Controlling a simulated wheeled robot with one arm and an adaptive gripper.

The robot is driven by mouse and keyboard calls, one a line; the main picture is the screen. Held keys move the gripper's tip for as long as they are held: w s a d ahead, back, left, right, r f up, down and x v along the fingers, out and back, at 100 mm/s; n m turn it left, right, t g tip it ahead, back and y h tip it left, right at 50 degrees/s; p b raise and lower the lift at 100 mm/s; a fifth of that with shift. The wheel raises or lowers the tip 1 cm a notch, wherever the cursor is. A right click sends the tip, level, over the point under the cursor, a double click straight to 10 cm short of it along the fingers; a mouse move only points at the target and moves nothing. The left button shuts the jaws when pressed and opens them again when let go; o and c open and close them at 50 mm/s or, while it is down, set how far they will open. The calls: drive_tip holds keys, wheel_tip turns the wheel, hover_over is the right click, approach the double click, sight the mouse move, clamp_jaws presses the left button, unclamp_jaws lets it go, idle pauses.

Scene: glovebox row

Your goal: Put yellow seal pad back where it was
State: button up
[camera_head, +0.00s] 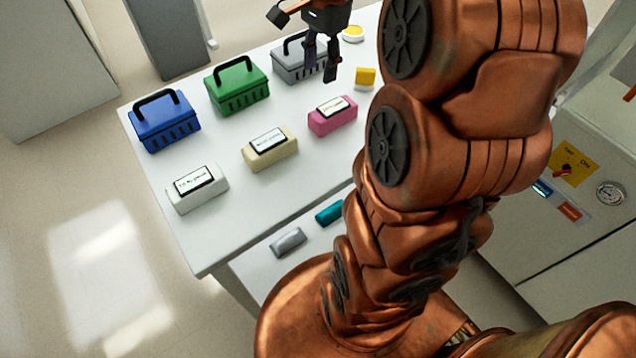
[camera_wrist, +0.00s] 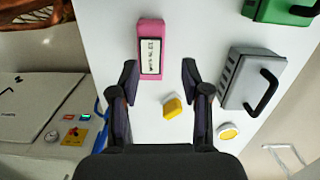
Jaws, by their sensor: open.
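The yellow seal pad (camera_head: 365,76) sits on the white table near its far right part, beside my arm. In the wrist view the yellow pad (camera_wrist: 172,107) lies between and below my spread fingers. My gripper (camera_head: 321,72) is open and empty above the table, left of the pad in the head view. The wrist view also shows my gripper (camera_wrist: 160,85) with its fingers wide apart. A round yellow-topped white dish (camera_head: 353,33) stands farther back; it also shows in the wrist view (camera_wrist: 228,131).
Blue (camera_head: 165,120), green (camera_head: 237,84) and grey (camera_head: 300,58) baskets with black handles line the far side. White (camera_head: 198,190), cream (camera_head: 270,150) and pink (camera_head: 333,116) labelled blocks stand in front. Grey (camera_head: 288,242) and teal (camera_head: 330,212) pieces lie lower. A control panel (camera_head: 575,165) is at right.

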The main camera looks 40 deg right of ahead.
drive_tip(key=s+a+f+n+g, duration=0.1)
drive_tip(key=s+a+f+n, duration=0.3)
drive_tip(key=s+a+n, duration=0.4)
drive_tip(key=s+a+f+n+h, duration=0.1)
drive_tip(key=s+a+f+n, duration=0.4)
drive_tip(key=s+a+n, duration=0.3)
drive_tip(key=s+n, duration=0.1)
drive_tip(key=s, duration=0.3)
drive_tip(key=shift+s+a+g, duration=0.15)
drive_tip(key=shift+s+g, duration=0.15)
drive_tip(key=shift+g, duration=0.1)
wheel_tip(320, 180, up, 8)
drive_tip(key=p, duration=0.7)
drive_tip(key=shift+f+p, duration=0.2)
drive_tip(key=shift+p, duration=0.1)
drive_tip(key=shift+c, duration=0.5)
